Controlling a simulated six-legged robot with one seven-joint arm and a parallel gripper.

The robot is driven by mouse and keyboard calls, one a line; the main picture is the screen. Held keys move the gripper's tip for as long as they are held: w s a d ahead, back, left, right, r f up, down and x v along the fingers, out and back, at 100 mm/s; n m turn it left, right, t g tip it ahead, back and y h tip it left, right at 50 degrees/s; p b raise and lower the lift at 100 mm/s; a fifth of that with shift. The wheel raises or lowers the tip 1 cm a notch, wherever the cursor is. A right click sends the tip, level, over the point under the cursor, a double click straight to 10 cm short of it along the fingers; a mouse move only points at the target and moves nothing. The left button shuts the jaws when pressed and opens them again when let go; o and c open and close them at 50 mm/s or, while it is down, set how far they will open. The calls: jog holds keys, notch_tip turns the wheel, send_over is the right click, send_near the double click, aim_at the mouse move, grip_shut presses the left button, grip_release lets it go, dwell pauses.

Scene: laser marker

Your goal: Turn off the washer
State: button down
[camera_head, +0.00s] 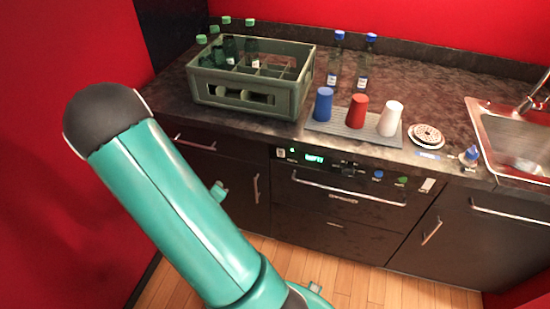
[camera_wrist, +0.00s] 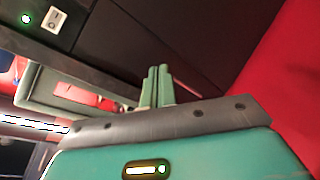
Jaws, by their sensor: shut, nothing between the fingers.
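The washer (camera_head: 335,208) is a dark front built in under the counter, with a long metal handle. Its control panel has a lit green display (camera_head: 314,158), a dark knob, blue and green buttons, and a small white switch (camera_head: 281,153) with a green light at its left end. In the wrist view the white switch (camera_wrist: 54,19) and the glowing green light (camera_wrist: 26,18) are at upper left. My gripper (camera_wrist: 157,84) has its teal fingers together and empty, apart from the switch. In the head view, a small teal part of it shows beside my arm, left of the washer; the rest is hidden.
On the counter stand a green crate (camera_head: 250,97) with bottles, a grey mat (camera_head: 333,129) with blue, red and white cups, two bottles, and a sink (camera_head: 515,140) at right. Cabinet handles stick out left of the washer. Red walls bound both sides.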

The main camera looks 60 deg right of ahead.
aim_at(280, 151)
jog(key=s+d+n+g+h, duration=0.1)
jog(key=s+d+n+h, duration=0.1)
jog(key=s, duration=0.5)
jog(key=s+d+n+h, duration=0.3)
jog(key=s+h, duration=0.2)
jog(key=s, duration=0.2)
jog(key=shift+s+d+f+n+g+h, duration=0.15)
jog(key=shift+s+f+n+g+h, duration=0.15)
jog(key=shift+g, duration=0.1)
jog(key=x, duration=1.4)
jog(key=shift+w, duration=0.1)
jog(key=shift+r, duration=0.1)
jog(key=shift+d+r+y, duration=0.1)
jog(key=shift+d+y, duration=0.15)
jog(key=shift+y, duration=0.15)
jog(key=shift+w, duration=0.1)
